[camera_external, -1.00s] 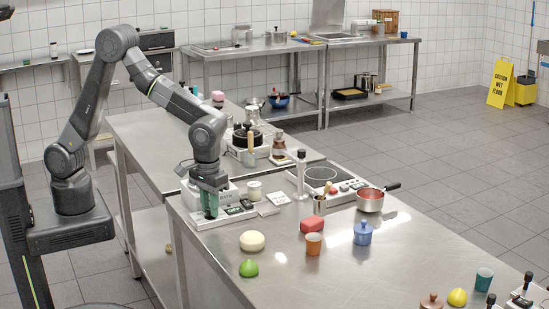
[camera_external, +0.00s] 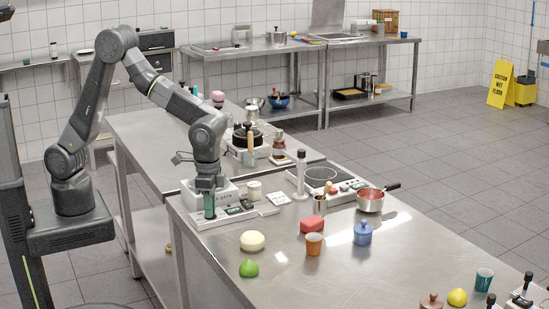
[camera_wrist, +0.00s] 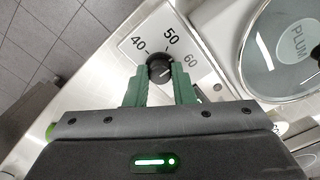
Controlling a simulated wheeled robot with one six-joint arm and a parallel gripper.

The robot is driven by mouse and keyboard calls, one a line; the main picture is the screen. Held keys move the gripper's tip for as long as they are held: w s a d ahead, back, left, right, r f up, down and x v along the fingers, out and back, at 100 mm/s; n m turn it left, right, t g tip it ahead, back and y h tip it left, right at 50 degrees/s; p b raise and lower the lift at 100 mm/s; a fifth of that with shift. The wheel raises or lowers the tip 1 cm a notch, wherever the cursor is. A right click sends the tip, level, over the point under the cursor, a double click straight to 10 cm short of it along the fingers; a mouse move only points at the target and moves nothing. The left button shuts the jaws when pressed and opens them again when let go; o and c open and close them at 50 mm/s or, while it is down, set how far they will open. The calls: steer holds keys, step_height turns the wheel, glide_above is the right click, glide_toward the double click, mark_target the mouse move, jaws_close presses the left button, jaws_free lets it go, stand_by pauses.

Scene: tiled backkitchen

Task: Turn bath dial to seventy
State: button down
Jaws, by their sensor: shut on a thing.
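The bath dial (camera_wrist: 160,70) is a black round knob on a pale panel (camera_wrist: 133,47) printed with 40, 50 and 60 in the wrist view. Its light pointer line is partly visible, but I cannot tell its exact reading. My gripper (camera_wrist: 160,82) is shut on the knob, with green fingers on either side of it. A number 70 does not show in the wrist view.
A round lidded vessel marked PLUM (camera_wrist: 297,45) stands right of the dial.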

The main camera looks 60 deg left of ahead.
steer(key=m, duration=0.4)
steer(key=shift+r+m, duration=0.1)
steer(key=shift+m, duration=0.2)
steer(key=m, duration=0.4)
steer(key=shift+m, duration=0.3)
steer(key=m, duration=0.4)
steer(key=shift+d+m, duration=0.1)
steer(key=shift+m, duration=1.9)
steer(key=c, duration=1.2)
jaws_free()
steer(key=shift+c, duration=0.2)
